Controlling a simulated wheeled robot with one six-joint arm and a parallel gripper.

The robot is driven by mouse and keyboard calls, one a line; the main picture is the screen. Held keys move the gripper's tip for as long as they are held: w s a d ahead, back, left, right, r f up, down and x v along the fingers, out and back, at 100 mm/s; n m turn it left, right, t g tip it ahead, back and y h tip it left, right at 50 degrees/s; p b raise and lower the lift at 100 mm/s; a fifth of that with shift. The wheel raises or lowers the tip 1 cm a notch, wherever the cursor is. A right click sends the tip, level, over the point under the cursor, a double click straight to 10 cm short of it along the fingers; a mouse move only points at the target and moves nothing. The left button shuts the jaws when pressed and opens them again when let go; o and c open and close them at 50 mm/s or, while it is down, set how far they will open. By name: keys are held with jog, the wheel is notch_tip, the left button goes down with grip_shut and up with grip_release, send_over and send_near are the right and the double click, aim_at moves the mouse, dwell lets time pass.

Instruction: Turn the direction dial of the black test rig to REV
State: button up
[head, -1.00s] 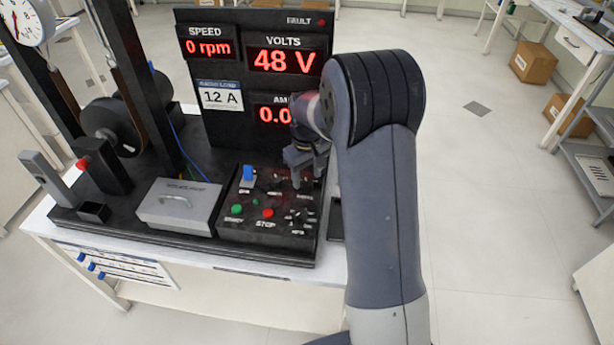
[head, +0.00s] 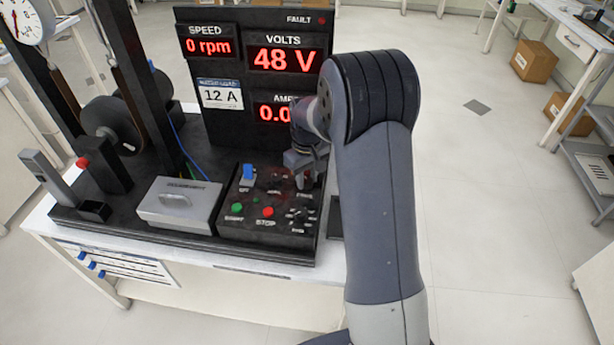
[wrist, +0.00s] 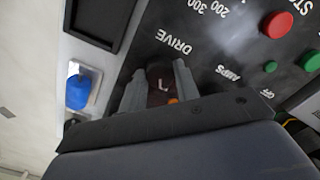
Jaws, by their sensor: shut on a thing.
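The black test rig (head: 262,236) stands on the bench, with its control panel at the front right. My gripper (head: 308,180) is at the panel's back right corner, pointing down. In the wrist view my gripper (wrist: 159,88) has one finger on each side of a dark knob (wrist: 161,86) with a small white mark, and is shut on it. The printed word DRIVE is beside this knob. The fingers hide parts of the knob, and I cannot read FWD or REV around it.
A green button (head: 237,208), a red STOP button (head: 268,212) and a blue switch (head: 248,173) are on the same panel. A grey lidded box (head: 179,205) stands to its left. The display board (head: 228,125) rises behind, reading 0 rpm and 48 V.

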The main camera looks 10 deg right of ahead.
aim_at(307, 180)
jog(key=shift+m, duration=0.3)
jog(key=m+b, duration=0.1)
jog(key=m, duration=1)
jog(key=shift+w+m, duration=0.1)
jog(key=shift+m, duration=0.2)
dwell(0.6)
jog(key=o, duration=1)
jog(key=shift+r, duration=0.15)
notch_tip(307, 180, up, 11)
jog(key=shift+f+b, duration=0.2)
jog(key=shift+b, duration=0.3)
